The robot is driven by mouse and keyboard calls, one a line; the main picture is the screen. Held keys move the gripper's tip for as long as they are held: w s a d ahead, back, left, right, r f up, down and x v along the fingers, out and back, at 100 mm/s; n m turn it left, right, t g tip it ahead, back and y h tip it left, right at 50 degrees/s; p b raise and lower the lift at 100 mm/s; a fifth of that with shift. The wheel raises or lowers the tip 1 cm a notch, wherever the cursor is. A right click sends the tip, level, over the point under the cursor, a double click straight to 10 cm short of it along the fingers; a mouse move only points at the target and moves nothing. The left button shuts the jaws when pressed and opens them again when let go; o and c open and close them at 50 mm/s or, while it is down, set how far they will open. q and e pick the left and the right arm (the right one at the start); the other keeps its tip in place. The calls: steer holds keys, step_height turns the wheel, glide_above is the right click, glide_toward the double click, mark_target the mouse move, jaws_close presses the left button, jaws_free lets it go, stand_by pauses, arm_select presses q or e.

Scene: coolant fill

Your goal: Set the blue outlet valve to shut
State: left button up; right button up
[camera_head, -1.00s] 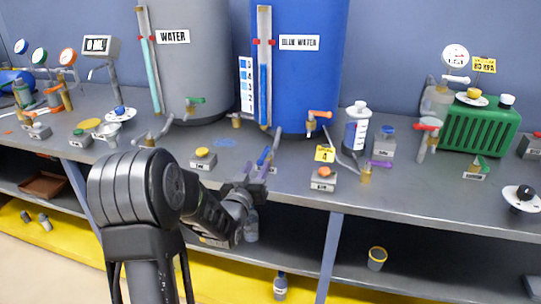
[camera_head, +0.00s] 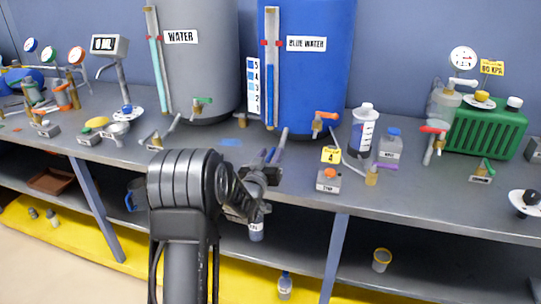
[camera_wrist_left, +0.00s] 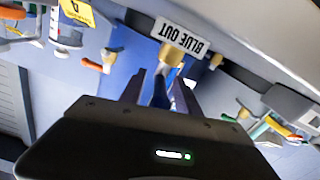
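The blue outlet valve shows in the left wrist view as a brass body (camera_wrist_left: 171,56) with a blue lever (camera_wrist_left: 160,92) pointing toward my gripper. A "BLUE OUT" label (camera_wrist_left: 182,36), upside down in that view, sits beside the valve body. My left gripper (camera_wrist_left: 161,88) is open, with one finger on each side of the lever and a small gap showing. In the head view my left gripper (camera_head: 272,155) is at the bench's front edge, below the blue tank (camera_head: 308,85). The valve is mostly hidden there by my gripper. My right gripper is not in view.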

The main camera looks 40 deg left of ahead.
arm_select(q)
steer(key=shift+c, duration=0.6)
jaws_close()
stand_by(0.7)
